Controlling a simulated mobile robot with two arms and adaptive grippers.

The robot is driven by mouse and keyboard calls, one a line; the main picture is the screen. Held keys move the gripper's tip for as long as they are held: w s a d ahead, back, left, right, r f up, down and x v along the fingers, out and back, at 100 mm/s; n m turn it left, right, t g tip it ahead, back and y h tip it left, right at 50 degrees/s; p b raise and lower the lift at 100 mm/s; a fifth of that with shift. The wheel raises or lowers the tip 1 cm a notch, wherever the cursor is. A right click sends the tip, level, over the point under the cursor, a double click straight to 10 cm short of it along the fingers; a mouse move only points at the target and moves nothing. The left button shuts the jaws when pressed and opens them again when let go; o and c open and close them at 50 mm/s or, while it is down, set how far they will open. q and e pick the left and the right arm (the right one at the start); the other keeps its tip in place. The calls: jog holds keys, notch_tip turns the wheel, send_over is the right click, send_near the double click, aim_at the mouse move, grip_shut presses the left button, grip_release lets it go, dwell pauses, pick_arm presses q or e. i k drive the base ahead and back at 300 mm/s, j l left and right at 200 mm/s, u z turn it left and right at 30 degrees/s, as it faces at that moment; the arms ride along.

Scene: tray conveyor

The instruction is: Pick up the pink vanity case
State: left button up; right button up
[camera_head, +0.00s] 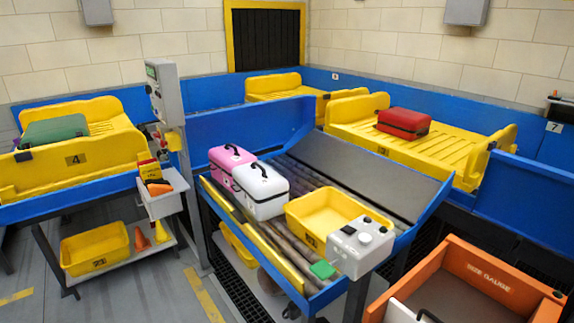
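The pink vanity case (228,165) stands upright on the left part of the roller conveyor (313,178). It has a dark handle on top. A white case (261,191) with a black handle stands close in front of it on the right and hides part of its side. I cannot tell whether the two cases touch. Neither of my grippers is in view.
A yellow tray (333,217) and a white control box (361,247) are right of the cases. A grey post with a display (165,90) and a small shelf stand left. An orange size-gauge bin (489,276) is front right. Yellow carriers hold a green case (53,131) and red case (404,122).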

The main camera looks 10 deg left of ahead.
aim_at(224, 159)
jog(key=i+j+z, duration=0.45)
jog(key=j, duration=0.2)
jog(key=i+j+z, duration=0.1)
jog(key=j+z, duration=0.15)
jog(key=i+j+z, duration=0.2)
jog(key=j, duration=0.25)
jog(key=j+z, duration=0.25)
jog(key=j, duration=0.15)
